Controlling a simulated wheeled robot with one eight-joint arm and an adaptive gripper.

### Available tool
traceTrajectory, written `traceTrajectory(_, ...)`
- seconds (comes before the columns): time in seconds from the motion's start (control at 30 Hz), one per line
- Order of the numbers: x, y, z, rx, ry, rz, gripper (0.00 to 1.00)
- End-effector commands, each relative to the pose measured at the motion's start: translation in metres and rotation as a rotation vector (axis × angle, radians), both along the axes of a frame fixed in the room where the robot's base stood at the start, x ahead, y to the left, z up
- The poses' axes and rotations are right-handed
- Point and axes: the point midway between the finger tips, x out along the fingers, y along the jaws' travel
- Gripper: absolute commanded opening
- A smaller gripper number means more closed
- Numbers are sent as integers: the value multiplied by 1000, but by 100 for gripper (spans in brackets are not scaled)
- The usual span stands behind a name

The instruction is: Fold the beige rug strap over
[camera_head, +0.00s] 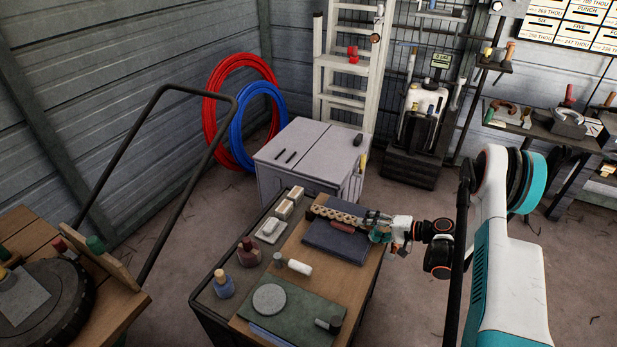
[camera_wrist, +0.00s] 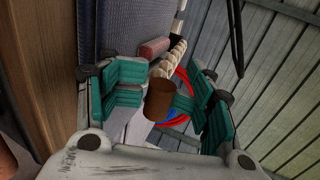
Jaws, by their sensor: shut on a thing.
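The beige strap (camera_head: 334,213) lies along the far edge of a folded dark blue cloth (camera_head: 335,240) on the wooden bench top. It looks braided or knobbly and also shows in the wrist view (camera_wrist: 176,55). My gripper (camera_head: 374,222) is at the strap's right end, at the bench's right side. In the wrist view, my gripper's teal fingers (camera_wrist: 165,97) are closed around a brown end piece (camera_wrist: 158,101), in line with the beige strap. The exact join between the brown piece and the strap is hard to see.
A reddish roll (camera_head: 342,227) lies on the blue cloth beside the strap. A white cylinder (camera_head: 299,267), a grey disc (camera_head: 269,299) and a green mat (camera_head: 290,313) are nearer on the bench. Bottles (camera_head: 249,252) stand at the left. A grey cabinet (camera_head: 310,160) stands behind.

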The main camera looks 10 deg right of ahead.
Motion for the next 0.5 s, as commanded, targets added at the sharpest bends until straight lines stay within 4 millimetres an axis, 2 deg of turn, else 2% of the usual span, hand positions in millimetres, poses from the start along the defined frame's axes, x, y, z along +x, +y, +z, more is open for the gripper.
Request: traceTrajectory(0.5,-26,-43,20,0,-2,-6,22)
